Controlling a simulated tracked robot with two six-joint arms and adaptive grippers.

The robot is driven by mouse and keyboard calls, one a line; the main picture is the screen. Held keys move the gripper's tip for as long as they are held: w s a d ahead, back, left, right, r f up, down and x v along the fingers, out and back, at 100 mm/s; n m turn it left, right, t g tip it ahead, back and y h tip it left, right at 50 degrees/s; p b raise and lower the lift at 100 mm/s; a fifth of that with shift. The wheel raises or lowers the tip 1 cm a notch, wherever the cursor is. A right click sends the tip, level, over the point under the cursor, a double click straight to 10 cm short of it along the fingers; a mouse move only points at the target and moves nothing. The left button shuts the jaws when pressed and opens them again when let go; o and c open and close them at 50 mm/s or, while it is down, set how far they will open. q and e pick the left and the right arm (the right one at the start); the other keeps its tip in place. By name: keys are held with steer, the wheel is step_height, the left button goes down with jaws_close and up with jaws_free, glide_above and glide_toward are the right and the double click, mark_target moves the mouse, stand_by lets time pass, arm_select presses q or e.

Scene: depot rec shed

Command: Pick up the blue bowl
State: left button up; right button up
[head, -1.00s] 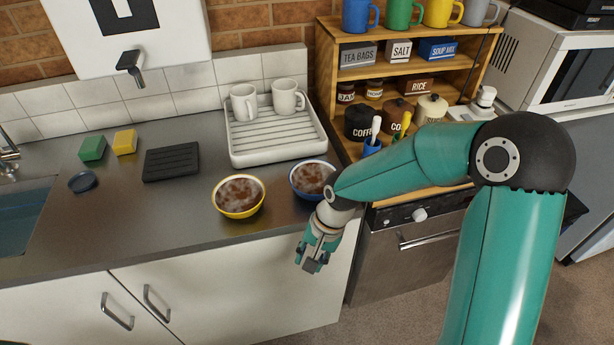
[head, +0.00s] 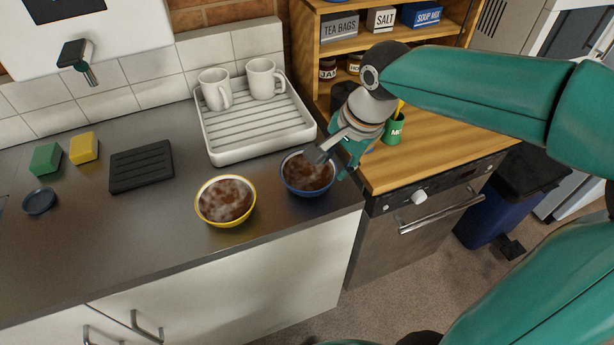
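The blue bowl (head: 307,187), filled with brown steaming food, stands upright on the counter near its right end. My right gripper (head: 331,165) is at the bowl's right far rim, pointing down. One grey fingertip is over the inside of the bowl and the other is at the outside of the rim, with a gap between them, so it looks open. Whether a finger touches the rim I cannot tell. The gripper hides part of the bowl's far right edge. My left gripper is not in view.
A yellow bowl (head: 225,214) with similar food stands close left of the blue one. A white drying rack (head: 257,145) with two white mugs is behind. The counter's front left is clear.

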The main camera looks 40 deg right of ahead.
mark_target(328, 185)
steer(key=x, duration=0.3)
steer(key=shift+f, duration=0.35)
steer(key=x, duration=0.5)
steer(key=shift+s+f, duration=0.15)
steer(key=shift+s, duration=0.15)
jaws_close()
